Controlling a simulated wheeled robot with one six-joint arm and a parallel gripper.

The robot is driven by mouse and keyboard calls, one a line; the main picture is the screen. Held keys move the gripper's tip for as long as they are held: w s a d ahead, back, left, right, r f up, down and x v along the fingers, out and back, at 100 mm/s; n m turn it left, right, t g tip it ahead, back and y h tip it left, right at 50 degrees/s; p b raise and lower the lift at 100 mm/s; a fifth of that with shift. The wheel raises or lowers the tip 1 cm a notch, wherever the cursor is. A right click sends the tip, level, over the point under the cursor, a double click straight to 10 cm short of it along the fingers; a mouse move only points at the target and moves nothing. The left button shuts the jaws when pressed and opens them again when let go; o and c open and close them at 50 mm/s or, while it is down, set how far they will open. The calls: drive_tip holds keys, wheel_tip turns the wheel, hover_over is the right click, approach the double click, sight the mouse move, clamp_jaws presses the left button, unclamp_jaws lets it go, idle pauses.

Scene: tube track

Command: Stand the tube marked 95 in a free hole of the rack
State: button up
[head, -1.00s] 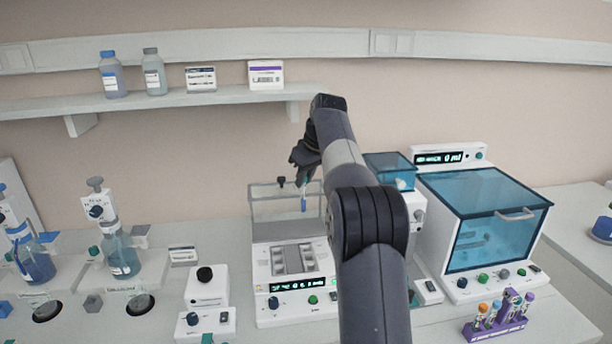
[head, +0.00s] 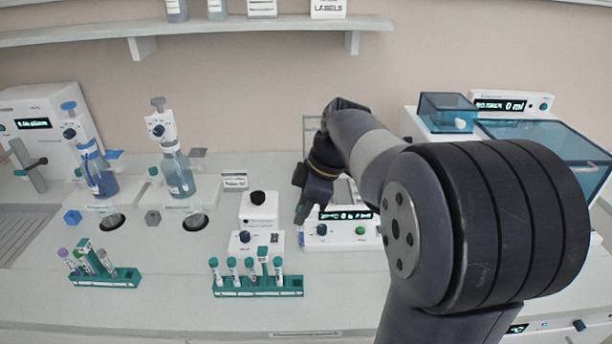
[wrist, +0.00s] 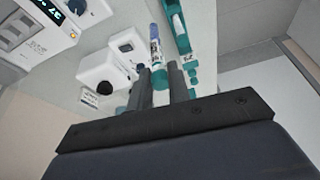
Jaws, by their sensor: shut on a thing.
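My gripper (wrist: 161,84) is shut on a tube (wrist: 155,50) with a teal cap, a pale label and a blue far end. Its mark is not readable. In the head view my gripper (head: 303,212) hangs at the left front of a white instrument, and the blue part of the held tube (head: 301,240) shows below it. A teal rack (head: 258,293) stands in front, below and left of the gripper, holding several teal-capped tubes. It also shows in the wrist view (wrist: 188,45), beside the held tube and apart from it.
Another teal rack (head: 108,283) with a few tubes stands at the left. A white device with a black knob (head: 258,198) stands behind the front rack. Bottle dispensers (head: 178,172) are at the back left. The bench between the two racks is clear.

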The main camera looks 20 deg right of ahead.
drive_tip(key=s+a+f+n+b, duration=0.1)
drive_tip(key=s+a+f+b, duration=0.1)
drive_tip(key=f, duration=0.4)
drive_tip(key=shift+s+f+b, duration=0.3)
drive_tip(key=shift+s+b, duration=0.25)
drive_tip(key=shift+b, duration=0.3)
drive_tip(key=shift+a+f+b, duration=0.1)
drive_tip(key=shift+f+b, duration=0.5)
drive_tip(key=shift+b, duration=0.1)
idle(0.8)
drive_tip(key=shift+f+b, duration=0.35)
drive_tip(key=shift+f, duration=0.15)
drive_tip(key=shift+f+b, duration=0.5)
drive_tip(key=o, duration=0.8)
